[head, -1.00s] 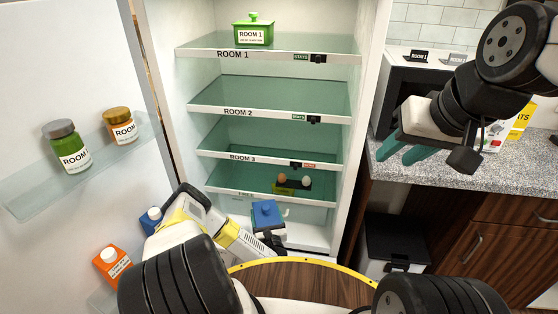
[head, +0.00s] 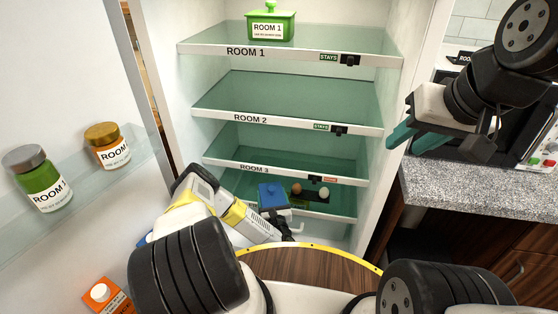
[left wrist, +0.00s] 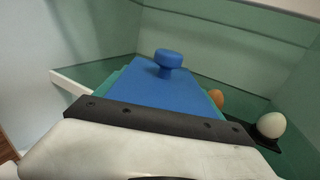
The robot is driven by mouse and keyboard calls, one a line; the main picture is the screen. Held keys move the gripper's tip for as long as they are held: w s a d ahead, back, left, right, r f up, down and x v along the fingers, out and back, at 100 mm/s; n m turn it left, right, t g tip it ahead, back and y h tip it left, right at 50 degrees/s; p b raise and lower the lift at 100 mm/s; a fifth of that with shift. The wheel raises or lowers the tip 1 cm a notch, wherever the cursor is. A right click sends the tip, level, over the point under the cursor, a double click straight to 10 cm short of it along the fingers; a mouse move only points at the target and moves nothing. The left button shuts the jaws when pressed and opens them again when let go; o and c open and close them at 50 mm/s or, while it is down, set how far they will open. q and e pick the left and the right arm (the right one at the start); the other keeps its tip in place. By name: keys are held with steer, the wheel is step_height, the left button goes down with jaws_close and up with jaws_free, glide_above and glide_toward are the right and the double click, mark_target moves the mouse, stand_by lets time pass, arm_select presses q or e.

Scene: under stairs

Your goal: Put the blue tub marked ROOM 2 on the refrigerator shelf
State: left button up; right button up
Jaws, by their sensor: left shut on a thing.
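My left gripper (head: 276,228) is shut on a blue tub (head: 272,194) with a knob on its lid. The tub is held in front of the lower refrigerator shelves, and its label is not seen. In the left wrist view the blue tub (left wrist: 166,88) fills the middle, just beyond the gripper. The ROOM 2 shelf (head: 260,94) is bare and lies above the tub. My right gripper (head: 400,130) is at the right, outside the refrigerator, with teal fingers; its opening is unclear.
A green ROOM 1 tub (head: 270,26) stands on the top shelf. The ROOM 3 shelf (head: 250,160) is bare. Eggs (head: 324,192) sit in a dark holder on the bottom shelf. Jars (head: 40,180) stand on the open door at left. A counter (head: 480,190) is at right.

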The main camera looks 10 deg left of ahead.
arm_select(q)
steer(key=x, duration=1.5)
steer(key=shift+w+a, duration=0.1)
steer(key=shift+w, duration=0.15)
steer(key=shift+f, duration=0.7)
steer(key=shift+s+f, duration=0.1)
steer(key=o, duration=2.1)
steer(key=v, duration=1.2)
